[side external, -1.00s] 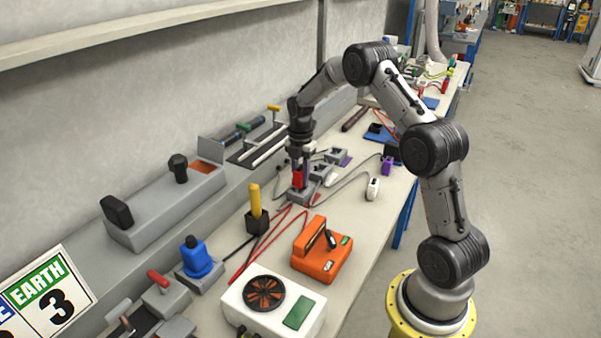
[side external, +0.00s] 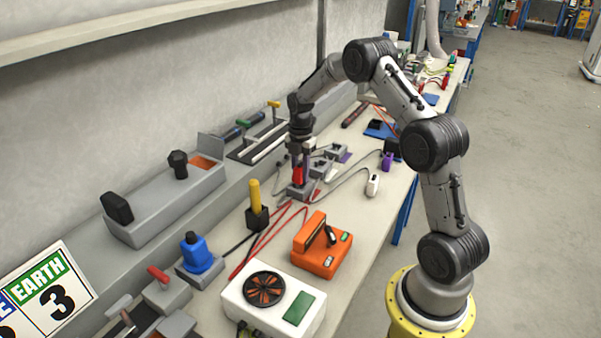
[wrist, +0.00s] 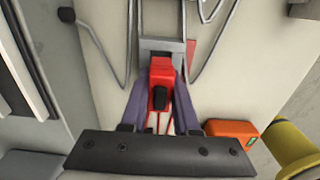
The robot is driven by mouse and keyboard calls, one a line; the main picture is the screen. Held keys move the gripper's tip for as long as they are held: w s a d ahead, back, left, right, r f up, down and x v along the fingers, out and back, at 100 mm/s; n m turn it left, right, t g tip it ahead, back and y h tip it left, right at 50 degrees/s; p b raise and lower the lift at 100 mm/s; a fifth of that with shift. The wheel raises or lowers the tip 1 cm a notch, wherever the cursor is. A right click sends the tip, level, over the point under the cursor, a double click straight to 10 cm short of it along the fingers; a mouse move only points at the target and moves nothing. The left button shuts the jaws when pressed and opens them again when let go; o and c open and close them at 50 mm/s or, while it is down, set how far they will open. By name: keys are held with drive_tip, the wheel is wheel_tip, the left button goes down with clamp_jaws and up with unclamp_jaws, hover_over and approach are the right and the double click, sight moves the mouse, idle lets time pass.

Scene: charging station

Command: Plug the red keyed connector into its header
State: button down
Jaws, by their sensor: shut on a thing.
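The red connector (side external: 298,174) is upright between the fingers of my gripper (side external: 301,165) in the side view. In the wrist view the red connector (wrist: 161,73) sits between the two purple-grey fingers of my gripper (wrist: 161,92), which are shut on it. A grey header block (side external: 297,193) lies directly under the connector on the bench. The connector's lower end is at the block's top; I cannot tell whether it is seated in it. In the wrist view a grey block (wrist: 162,45) shows just beyond the connector.
More grey header blocks (side external: 320,171) stand close by on the right. A black holder with a yellow handle (side external: 256,205) and an orange device (side external: 322,248) stand nearer the camera. Red cables (side external: 262,246) run along the bench. A white plug (side external: 373,185) lies to the right.

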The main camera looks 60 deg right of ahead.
sight(300, 165)
drive_tip(key=shift+f, duration=0.9)
idle(0.4)
drive_tip(key=c, duration=0.6)
unclamp_jaws()
drive_tip(key=shift+s, duration=0.1)
wheel_tip(300, 165, up, 14)
drive_tip(key=shift+r, duration=0.1)
